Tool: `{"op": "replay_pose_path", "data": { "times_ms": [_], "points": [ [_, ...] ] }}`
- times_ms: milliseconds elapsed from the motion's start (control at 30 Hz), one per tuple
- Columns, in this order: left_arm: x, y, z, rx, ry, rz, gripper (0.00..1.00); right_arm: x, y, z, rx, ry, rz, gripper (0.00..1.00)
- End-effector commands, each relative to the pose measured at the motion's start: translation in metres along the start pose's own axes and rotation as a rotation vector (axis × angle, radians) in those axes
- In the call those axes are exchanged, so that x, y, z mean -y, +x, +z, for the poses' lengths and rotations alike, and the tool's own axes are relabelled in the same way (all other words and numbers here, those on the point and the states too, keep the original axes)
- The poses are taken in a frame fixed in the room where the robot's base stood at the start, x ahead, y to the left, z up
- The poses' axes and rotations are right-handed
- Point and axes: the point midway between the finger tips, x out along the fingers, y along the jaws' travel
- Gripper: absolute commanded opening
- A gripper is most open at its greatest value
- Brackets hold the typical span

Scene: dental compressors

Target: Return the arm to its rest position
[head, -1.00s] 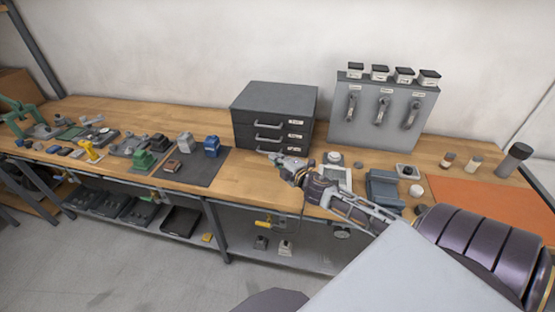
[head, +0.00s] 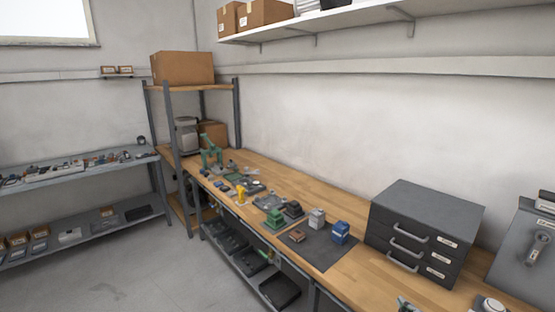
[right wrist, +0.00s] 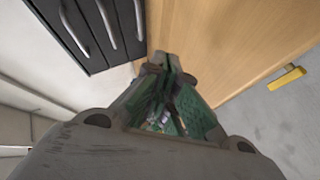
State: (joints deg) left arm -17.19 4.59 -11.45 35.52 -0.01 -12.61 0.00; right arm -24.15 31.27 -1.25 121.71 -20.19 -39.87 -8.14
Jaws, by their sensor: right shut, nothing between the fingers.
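My right gripper (head: 405,304) shows only as a small tip at the bottom edge of the head view, in front of the drawer cabinet. In the right wrist view the right gripper (right wrist: 170,64) is shut, its fingertips together with nothing between them. It is over the wooden bench, near the grey drawer cabinet. Most of the right arm is outside the head view. My left gripper is in neither view.
The drawer cabinet (head: 425,232) stands on the wooden workbench (head: 338,196); it also shows in the wrist view (right wrist: 88,32). A dark mat (head: 318,250) with small blocks lies left of it. A grey panel (head: 522,253) stands at right. Open floor (head: 130,275) is at left.

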Motion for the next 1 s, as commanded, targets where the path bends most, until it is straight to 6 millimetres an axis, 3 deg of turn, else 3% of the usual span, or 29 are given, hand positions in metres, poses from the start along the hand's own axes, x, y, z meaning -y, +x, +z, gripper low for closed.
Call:
{"op": "replay_pose_path", "data": {
  "times_ms": [367,600,800,1000],
  "points": [
    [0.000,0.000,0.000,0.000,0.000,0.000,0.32,0.076,-0.061,0.002,0.239,0.309,-0.221,0.00],
    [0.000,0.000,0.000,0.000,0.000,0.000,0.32,0.120,-0.111,-0.006,0.386,0.473,-0.387,0.00],
    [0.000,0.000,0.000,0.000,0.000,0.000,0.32,0.144,-0.148,-0.015,0.478,0.563,-0.501,0.00],
    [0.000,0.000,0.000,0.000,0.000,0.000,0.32,0.157,-0.172,-0.022,0.532,0.614,-0.576,0.00]
  ]
}}
